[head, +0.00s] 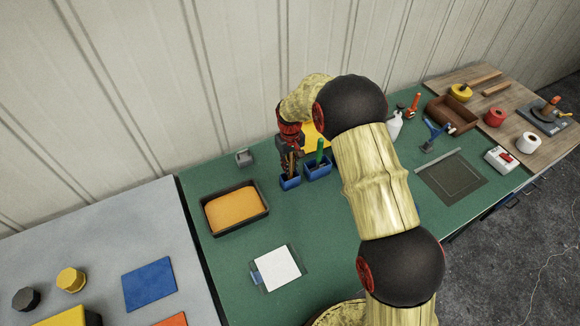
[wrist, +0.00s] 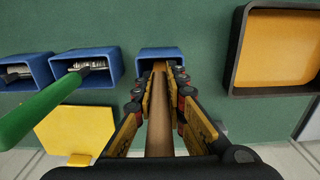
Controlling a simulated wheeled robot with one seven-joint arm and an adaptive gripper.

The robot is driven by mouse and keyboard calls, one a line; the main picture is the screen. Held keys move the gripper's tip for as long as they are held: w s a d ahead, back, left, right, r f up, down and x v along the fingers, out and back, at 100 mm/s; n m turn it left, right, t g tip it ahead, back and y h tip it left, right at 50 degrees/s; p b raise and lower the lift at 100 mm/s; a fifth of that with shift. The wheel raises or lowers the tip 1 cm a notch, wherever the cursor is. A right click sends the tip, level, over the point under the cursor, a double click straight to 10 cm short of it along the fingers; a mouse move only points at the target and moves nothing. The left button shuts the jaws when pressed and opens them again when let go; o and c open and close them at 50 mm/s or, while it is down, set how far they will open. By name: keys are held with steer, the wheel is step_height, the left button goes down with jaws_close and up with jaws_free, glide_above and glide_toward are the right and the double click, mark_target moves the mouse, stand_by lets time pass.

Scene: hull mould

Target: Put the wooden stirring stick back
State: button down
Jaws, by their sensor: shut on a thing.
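The wooden stirring stick (wrist: 160,125) is a brown strip between the fingers of my gripper (wrist: 160,88) in the wrist view. My gripper is shut on it. The stick's far end lies at the opening of a small blue holder (wrist: 146,53); I cannot tell how far inside it reaches. In the head view my gripper (head: 291,148) is above this blue holder (head: 290,183), with the stick partly hidden by the fingers.
A second blue holder (wrist: 117,65) with a green-handled tool (wrist: 40,108) stands just left in the wrist view. A black tray with orange filling (head: 237,209) is on the other side. A yellow hexagonal piece (wrist: 75,133) lies close by. A white sheet (head: 277,267) lies nearer.

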steer(key=shift+f, duration=0.1)
stand_by(0.3)
steer(key=shift+f+b, duration=0.3)
steer(key=shift+f, duration=0.15)
steer(key=c, duration=1.7)
jaws_free()
steer(key=shift+c, duration=0.2)
step_height(320, 180, up, 12)
